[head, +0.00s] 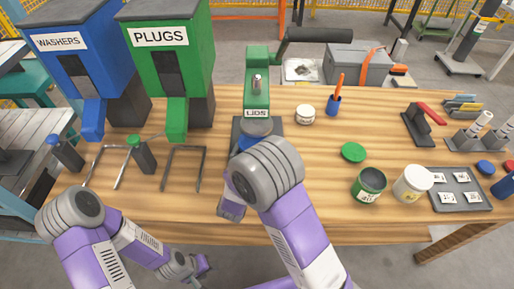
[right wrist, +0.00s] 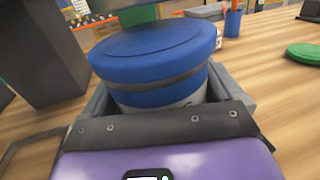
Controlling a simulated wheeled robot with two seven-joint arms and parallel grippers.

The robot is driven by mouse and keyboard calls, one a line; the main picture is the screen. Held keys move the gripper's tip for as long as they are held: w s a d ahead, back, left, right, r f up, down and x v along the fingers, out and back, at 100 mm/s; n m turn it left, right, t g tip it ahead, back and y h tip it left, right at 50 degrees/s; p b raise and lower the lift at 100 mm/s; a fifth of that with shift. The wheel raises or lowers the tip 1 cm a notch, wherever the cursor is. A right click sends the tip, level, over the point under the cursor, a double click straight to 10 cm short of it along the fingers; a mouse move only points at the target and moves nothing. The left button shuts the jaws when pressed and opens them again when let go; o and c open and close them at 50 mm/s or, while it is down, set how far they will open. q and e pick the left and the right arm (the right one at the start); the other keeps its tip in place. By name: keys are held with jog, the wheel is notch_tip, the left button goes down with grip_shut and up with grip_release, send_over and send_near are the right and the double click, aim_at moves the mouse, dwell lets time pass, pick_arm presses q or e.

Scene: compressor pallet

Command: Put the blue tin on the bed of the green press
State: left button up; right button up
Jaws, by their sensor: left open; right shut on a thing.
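The green press (head: 258,70), labelled LIDS, stands at the back middle of the table with a dark bed (head: 238,130) at its foot. The blue tin (head: 257,127), with a blue lid, shows under the press head, partly hidden by my right arm. In the right wrist view the tin (right wrist: 155,65) sits upright between the jaws of my right gripper (right wrist: 162,88), which is shut on it. I cannot tell whether the tin touches the bed. My left gripper (head: 199,268) is open and empty, low in front of the table.
Blue WASHERS (head: 85,55) and green PLUGS (head: 165,60) hoppers stand left of the press, with wire stands in front. To the right are a small white tin (head: 305,114), a green lid (head: 353,152), a green tin (head: 369,184) and a white tin (head: 412,184).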

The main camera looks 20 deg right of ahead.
jog(key=x, duration=0.4)
jog(key=shift+w+d+f+b, duration=0.1)
jog(key=shift+w+b, duration=0.15)
jog(key=shift+b, duration=0.05)
notch_tip(320, 180, down, 3)
jog(key=shift+f+b, duration=0.25)
jog(key=shift+b, duration=0.55)
jog(key=shift+r, duration=0.1)
jog(key=o, duration=0.7)
jog(key=shift+o, duration=0.2)
jog(key=shift+s, duration=0.2)
jog(key=p+v, duration=0.1)
jog(key=v, duration=1)
jog(key=shift+s+a+p, duration=0.3)
jog(key=shift+p, duration=0.1)
